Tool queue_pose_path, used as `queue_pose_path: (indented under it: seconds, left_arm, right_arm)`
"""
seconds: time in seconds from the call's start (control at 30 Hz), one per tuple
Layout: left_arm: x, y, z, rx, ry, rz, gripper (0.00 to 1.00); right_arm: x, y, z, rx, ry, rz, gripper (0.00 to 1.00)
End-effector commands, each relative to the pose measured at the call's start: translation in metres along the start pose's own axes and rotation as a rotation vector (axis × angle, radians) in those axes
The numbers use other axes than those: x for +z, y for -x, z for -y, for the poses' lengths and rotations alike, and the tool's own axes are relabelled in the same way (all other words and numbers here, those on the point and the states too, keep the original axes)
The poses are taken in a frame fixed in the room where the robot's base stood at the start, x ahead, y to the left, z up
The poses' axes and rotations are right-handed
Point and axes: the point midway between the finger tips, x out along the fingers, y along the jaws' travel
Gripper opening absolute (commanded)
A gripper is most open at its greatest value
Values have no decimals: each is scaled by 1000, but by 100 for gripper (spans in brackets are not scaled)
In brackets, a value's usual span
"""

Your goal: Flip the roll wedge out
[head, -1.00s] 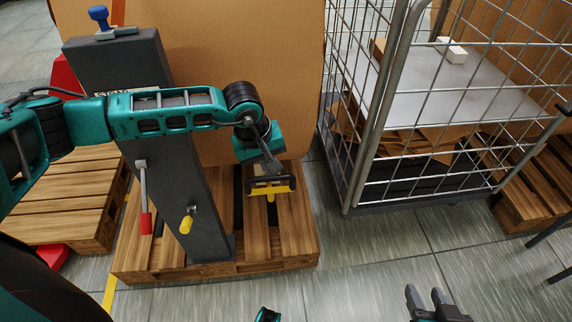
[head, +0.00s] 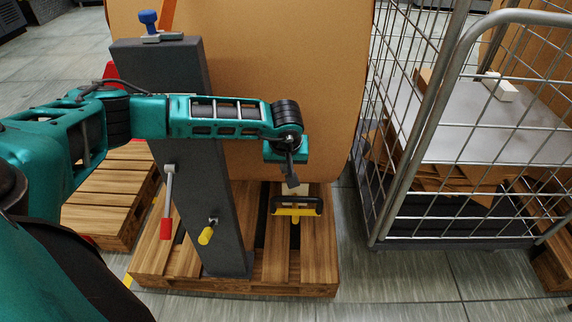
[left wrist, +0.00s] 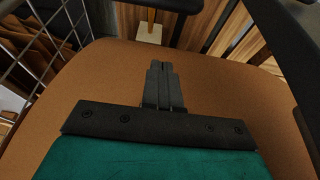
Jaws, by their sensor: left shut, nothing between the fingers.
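The roll wedge (head: 294,189) appears to be the pale block at the foot of the big brown roll (head: 250,120), with a yellow-and-black handle bar (head: 297,211) in front of it. The pale block also shows at the top of the left wrist view (left wrist: 149,33), with a yellow-orange piece beyond it. My left gripper (head: 292,184) points down in front of the roll, just above the block. In the left wrist view its fingers (left wrist: 160,66) are together and empty, apart from the block. Whether they touch the roll is unclear. My right gripper is out of view.
A dark post (head: 185,130) with a red-handled lever (head: 167,205) and a yellow knob (head: 207,234) stands left of the wedge on a wooden pallet (head: 290,288). A wire cage cart (head: 385,200) stands close on the right. Floor is clear in front.

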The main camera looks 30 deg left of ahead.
Motion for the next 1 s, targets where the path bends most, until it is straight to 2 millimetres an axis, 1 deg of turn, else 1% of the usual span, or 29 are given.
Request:
queue_pose_path:
  seconds: [0.03,0.2,0.27,0.3,0.4,0.6,0.73,1.0]
  left_arm:
    - [2,-15,0,-1,0,2,0]
    - [2,-48,0,-1,0,1,0]
    - [2,-58,0,-2,0,1,0]
    - [7,-53,0,1,-5,1,0]
    - [20,-50,0,2,-4,2,0]
    - [37,-47,0,0,-2,1,0]
    - [40,-46,0,0,-1,0,0]
    - [40,-46,0,0,-1,0,0]
  right_arm:
    - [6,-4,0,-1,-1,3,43]
    - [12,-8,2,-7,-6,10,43]
    - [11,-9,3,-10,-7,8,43]
    - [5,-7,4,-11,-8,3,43]
    - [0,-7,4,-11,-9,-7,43]
    - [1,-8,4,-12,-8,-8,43]
    - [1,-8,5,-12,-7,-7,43]
    - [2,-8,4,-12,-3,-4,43]
